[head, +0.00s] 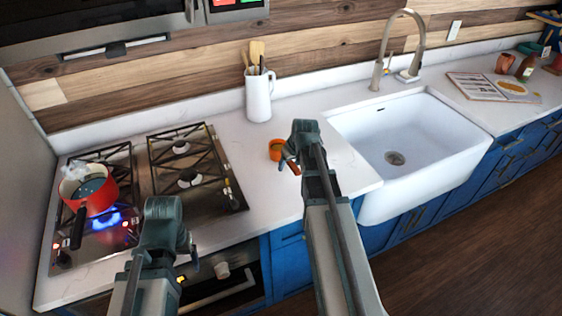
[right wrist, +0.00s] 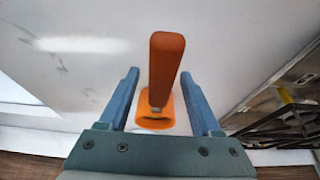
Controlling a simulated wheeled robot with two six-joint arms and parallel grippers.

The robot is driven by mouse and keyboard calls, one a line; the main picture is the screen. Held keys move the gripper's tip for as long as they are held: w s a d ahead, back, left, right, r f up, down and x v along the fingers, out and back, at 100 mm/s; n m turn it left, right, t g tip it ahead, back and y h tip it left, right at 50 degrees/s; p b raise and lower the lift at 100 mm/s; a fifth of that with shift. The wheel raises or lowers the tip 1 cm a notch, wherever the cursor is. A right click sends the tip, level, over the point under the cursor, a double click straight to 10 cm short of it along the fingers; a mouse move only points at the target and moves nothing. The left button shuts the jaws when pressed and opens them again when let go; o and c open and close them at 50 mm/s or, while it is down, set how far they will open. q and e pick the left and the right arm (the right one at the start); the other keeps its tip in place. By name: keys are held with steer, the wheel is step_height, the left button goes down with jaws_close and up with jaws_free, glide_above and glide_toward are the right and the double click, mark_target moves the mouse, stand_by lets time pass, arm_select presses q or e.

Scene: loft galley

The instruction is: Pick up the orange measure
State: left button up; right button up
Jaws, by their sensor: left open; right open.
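The orange measure (head: 275,149) lies on the white counter between the stove and the sink. In the right wrist view its orange handle (right wrist: 164,65) and cup (right wrist: 155,116) show between the two blue fingers of my right gripper (right wrist: 161,100). That gripper is open, and both fingers stand apart from the measure. In the head view my right gripper (head: 290,166) is beside the measure and partly hides it. My left gripper (head: 187,263) is at the stove's front edge, mostly hidden behind its own arm, and away from the measure.
A red pot (head: 90,192) sits over a lit blue flame on the stove (head: 190,200). A white pitcher (head: 259,97) of utensils stands behind the measure. The white sink (head: 400,175) is to the right. An open book (head: 490,88) lies on the far right counter.

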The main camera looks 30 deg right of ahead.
steer(key=shift+r, duration=0.1)
steer(key=shift+c, duration=0.3)
jaws_close()
stand_by(0.9)
